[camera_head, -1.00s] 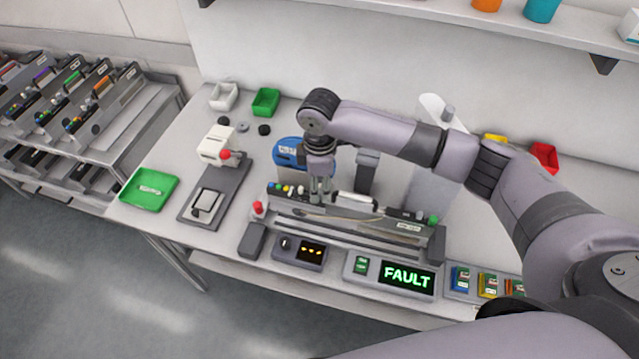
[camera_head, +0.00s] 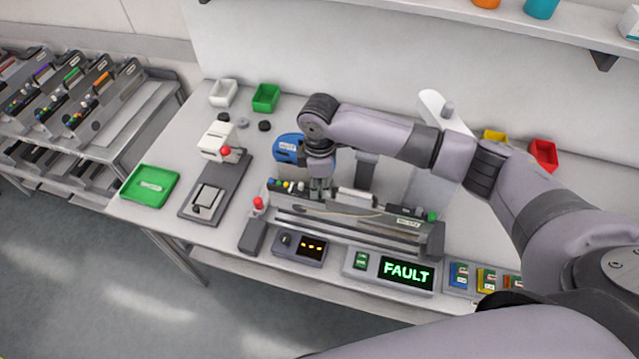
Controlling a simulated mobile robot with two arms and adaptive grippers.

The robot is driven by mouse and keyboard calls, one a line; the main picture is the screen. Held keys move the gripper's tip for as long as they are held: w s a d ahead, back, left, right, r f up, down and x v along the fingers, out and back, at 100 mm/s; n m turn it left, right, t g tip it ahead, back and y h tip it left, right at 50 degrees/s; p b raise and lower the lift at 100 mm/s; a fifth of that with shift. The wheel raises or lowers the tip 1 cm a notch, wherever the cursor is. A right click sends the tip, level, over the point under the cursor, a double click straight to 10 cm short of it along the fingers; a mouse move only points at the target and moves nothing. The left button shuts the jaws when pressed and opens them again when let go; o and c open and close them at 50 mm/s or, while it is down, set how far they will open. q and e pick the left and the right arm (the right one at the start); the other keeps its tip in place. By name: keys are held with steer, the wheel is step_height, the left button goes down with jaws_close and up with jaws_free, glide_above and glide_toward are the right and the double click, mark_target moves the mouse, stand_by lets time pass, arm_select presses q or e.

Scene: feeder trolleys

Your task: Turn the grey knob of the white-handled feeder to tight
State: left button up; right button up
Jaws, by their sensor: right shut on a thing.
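The white-handled feeder (camera_head: 345,212) lies across the fixture on the bench, with its white handle (camera_head: 358,197) on top. A row of small coloured knobs or buttons (camera_head: 287,185) sits at its left end. My right gripper (camera_head: 320,193) points down onto the top of the feeder, between that row and the white handle. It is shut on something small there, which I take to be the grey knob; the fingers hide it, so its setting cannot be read. My left gripper is not in view.
A display (camera_head: 406,273) in front of the fixture reads FAULT in green. A red knob (camera_head: 258,203) stands at the fixture's left end. A blue object (camera_head: 289,148) is close behind my gripper. A green tray (camera_head: 149,186) lies at the left. A trolley of feeders (camera_head: 75,95) stands further left.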

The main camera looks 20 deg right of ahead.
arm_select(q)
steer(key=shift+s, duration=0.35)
arm_select(e)
jaws_close()
steer(key=shift+m, duration=0.4)
steer(key=m, duration=0.3)
steer(key=shift+m, duration=0.4)
steer(key=m, duration=1.3)
steer(key=shift+m, duration=0.3)
steer(key=m, duration=0.5)
steer(key=shift+r+m, duration=0.1)
steer(key=shift+m, duration=0.2)
